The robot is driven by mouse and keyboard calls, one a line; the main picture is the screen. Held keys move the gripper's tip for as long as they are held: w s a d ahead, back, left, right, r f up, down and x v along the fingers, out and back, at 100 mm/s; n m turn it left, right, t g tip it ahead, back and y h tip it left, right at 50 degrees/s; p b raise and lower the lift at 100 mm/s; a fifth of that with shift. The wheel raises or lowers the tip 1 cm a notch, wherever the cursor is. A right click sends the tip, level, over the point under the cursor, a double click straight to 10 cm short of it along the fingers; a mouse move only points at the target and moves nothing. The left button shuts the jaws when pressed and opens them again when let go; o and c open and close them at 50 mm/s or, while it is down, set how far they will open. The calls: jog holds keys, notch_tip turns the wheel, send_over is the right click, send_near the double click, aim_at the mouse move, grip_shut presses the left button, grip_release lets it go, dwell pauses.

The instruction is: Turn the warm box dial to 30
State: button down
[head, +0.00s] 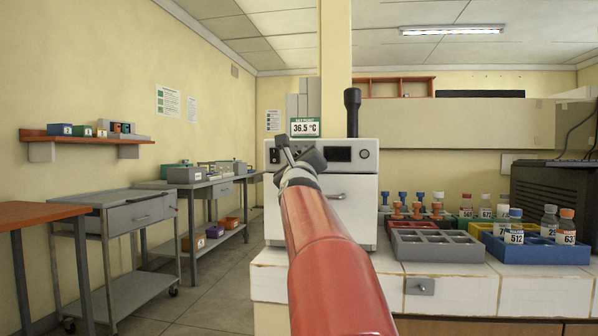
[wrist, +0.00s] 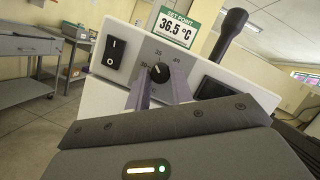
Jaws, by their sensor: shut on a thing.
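The warm box (head: 350,205) is a white cabinet on the counter, with a control panel along its top front. In the wrist view its black dial (wrist: 159,72) sits on a grey panel with scale marks, with 35 near the top and 40 to the right. A set point sign (wrist: 180,27) above it reads 36.5 °C, and the sign also shows in the head view (head: 304,127). My gripper (wrist: 160,76) has one finger on each side of the dial and is shut on it. In the head view my gripper (head: 300,158) hides the dial.
A black rocker switch (wrist: 116,55) is left of the dial, and a dark display (wrist: 215,88) is right. A black post (head: 352,112) rises from the box top. Racks and bottles (head: 515,228) stand on the counter to the right. A grey cart (head: 130,215) stands at left.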

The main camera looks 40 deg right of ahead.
jog(key=shift+s+f+n+y+b, duration=0.15)
jog(key=shift+n+y+b, duration=0.55)
jog(key=shift+n, duration=0.5)
jog(key=n+y+b, duration=0.1)
jog(key=n, duration=0.2)
jog(key=shift+r, duration=0.2)
jog(key=shift+d+r+n+y+p, duration=0.1)
jog(key=shift+n+y+p, duration=0.25)
jog(key=shift+n, duration=0.8)
jog(key=shift+r+n+y+p, duration=0.1)
jog(key=shift+n+y, duration=0.35)
jog(key=shift+n, duration=0.7)
jog(key=c, duration=1.2)
grip_release()
jog(key=shift+c, duration=0.2)
jog(key=shift+f, duration=0.1)
jog(key=r+b+v, duration=0.1)
jog(key=b+v, duration=0.1)
jog(key=v, duration=0.5)
jog(key=shift+s+a+f, duration=0.25)
jog(key=shift+s+f, duration=0.1)
jog(key=shift+f, duration=0.05)
